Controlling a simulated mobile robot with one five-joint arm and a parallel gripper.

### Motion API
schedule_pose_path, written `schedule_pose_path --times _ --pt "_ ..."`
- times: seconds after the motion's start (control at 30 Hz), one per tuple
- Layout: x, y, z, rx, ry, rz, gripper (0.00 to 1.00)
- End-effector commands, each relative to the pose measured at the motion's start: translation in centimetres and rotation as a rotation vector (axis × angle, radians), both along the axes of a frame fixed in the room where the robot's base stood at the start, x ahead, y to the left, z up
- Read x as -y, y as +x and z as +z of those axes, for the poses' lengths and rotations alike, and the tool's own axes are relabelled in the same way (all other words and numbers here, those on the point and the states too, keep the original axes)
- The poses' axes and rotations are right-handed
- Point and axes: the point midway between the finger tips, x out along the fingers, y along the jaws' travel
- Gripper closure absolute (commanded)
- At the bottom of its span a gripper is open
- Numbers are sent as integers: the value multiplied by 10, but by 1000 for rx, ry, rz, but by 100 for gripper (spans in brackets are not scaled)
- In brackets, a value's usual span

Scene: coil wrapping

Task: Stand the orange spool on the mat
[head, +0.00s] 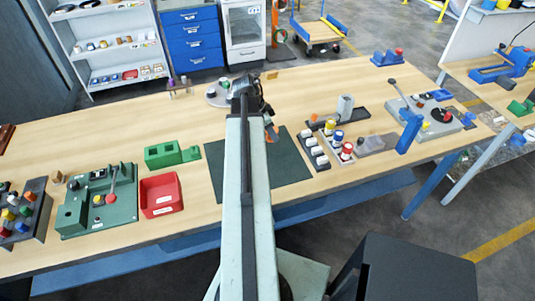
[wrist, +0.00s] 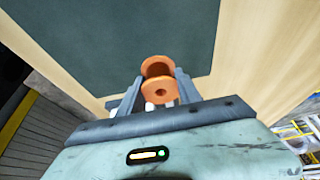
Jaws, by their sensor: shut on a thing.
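The orange spool (wrist: 155,68) is between the two fingers of my gripper (wrist: 158,88) in the wrist view. The fingers are shut on it, and one round end with a centre hole faces the camera. In the head view a small orange part of the spool (head: 271,134) shows just below my gripper (head: 267,122), partly hidden by it. The dark green mat (head: 285,173) lies flat on the table, partly covered by my arm. The spool appears in front of the mat (wrist: 100,40) in the wrist view; I cannot tell whether it touches it.
A rack with white spools (head: 313,150) and a rack with coloured spools (head: 338,142) stand right of the mat. A green block (head: 165,154) and a red tray (head: 161,194) lie left. A round grey plate (head: 218,98) is behind.

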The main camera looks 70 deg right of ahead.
Motion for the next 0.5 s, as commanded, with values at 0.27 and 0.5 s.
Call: schedule_pose_path --times 0.27,0.5 --pt "0 0 -24 0 0 -1 100" --pt "0 -1 -57 0 0 -1 100"
